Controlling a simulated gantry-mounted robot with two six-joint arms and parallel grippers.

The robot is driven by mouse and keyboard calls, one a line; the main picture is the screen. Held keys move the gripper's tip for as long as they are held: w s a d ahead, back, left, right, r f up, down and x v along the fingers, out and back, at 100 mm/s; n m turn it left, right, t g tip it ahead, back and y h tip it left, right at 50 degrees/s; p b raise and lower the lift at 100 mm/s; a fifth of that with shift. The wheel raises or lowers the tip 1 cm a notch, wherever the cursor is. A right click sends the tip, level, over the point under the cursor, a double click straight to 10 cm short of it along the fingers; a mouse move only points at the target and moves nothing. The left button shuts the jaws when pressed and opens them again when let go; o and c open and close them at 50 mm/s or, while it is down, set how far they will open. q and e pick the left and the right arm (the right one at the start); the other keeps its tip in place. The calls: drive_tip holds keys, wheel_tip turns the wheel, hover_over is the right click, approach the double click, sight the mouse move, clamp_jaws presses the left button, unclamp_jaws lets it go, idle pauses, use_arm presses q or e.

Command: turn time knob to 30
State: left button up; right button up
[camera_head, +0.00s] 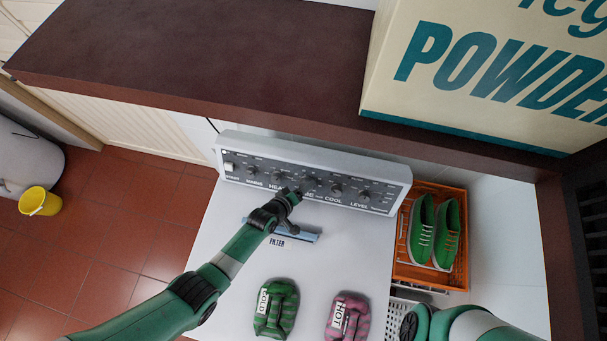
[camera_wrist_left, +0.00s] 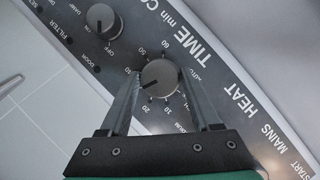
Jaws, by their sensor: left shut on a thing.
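The time knob (camera_wrist_left: 160,76) is a round grey knob on the dark control panel. It sits between the fingers of my left gripper (camera_wrist_left: 161,80), which is shut on it. Its dark pointer line aims down-left in the left wrist view, between the 40 and 20 marks. The left finger covers the place between those marks, so the 30 cannot be read. In the head view my left gripper (camera_head: 294,193) reaches the panel (camera_head: 318,183) and hides the knob. My right arm enters at bottom right; its gripper is out of view.
Another knob (camera_wrist_left: 101,18) is beside it on the panel. Green COLD (camera_head: 276,309) and pink HOT (camera_head: 348,316) objects lie on the white top. An orange crate (camera_head: 401,262) with green shoes (camera_head: 447,234) is at right. A powder box (camera_head: 480,70) stands on the brown shelf (camera_head: 200,60).

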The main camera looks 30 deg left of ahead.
idle(0.4)
use_arm(q)
drive_tip(key=o, duration=1.4)
drive_tip(key=p+v, duration=0.3)
drive_tip(key=v, duration=0.8)
drive_tip(key=shift+s+r, duration=0.2)
drive_tip(key=shift+r, duration=0.05)
